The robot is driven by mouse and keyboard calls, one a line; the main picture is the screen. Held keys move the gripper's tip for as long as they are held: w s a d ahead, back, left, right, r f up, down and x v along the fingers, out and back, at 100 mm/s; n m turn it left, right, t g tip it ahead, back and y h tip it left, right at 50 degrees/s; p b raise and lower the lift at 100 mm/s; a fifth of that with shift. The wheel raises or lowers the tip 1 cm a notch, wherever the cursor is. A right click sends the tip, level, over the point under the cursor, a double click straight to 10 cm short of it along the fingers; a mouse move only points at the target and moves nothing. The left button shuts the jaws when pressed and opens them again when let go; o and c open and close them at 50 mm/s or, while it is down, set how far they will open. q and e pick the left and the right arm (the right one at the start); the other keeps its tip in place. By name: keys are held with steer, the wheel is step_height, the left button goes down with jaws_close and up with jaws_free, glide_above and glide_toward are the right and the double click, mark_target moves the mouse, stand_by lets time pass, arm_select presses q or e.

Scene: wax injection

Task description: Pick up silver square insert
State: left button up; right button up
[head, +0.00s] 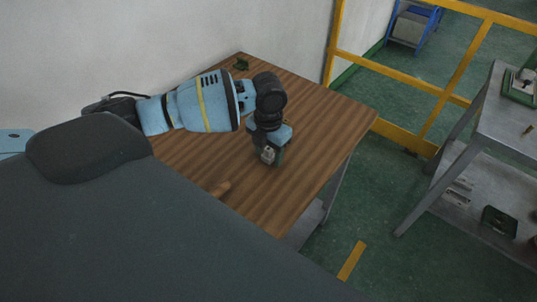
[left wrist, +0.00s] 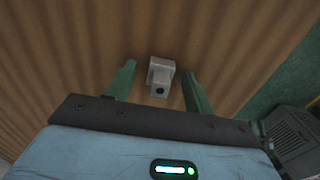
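The silver square insert (left wrist: 160,74) sits on the wooden table, a small pale block with a dark round hole on its near face. In the left wrist view it lies between the two green fingers of my left gripper (left wrist: 159,68). A gap shows on each side of it, so the fingers are open and apart from it. In the head view my left gripper (head: 269,157) points down at the table, and the insert (head: 267,153) shows as a small silver patch by the fingers. My right gripper is in neither view.
A grey metal table (head: 495,115) with several parts stands at right. A yellow railing (head: 400,75) runs behind.

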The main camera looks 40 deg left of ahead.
mark_target(269, 148)
arm_select(q)
steer(key=c, duration=1)
steer(key=shift+r, duration=0.1)
steer(key=shift+c, duration=0.3)
steer(key=shift+r, duration=0.5)
step_height(269, 148, up, 2)
steer(key=shift+r, duration=0.1)
steer(key=s+d, duration=0.2)
steer(key=d, duration=0.3)
steer(key=s+d+r, duration=0.1)
steer(key=s+d, duration=0.1)
steer(key=d, duration=0.3)
steer(key=s+d, duration=0.2)
steer(key=d, duration=0.3)
steer(key=shift+r, duration=0.35)
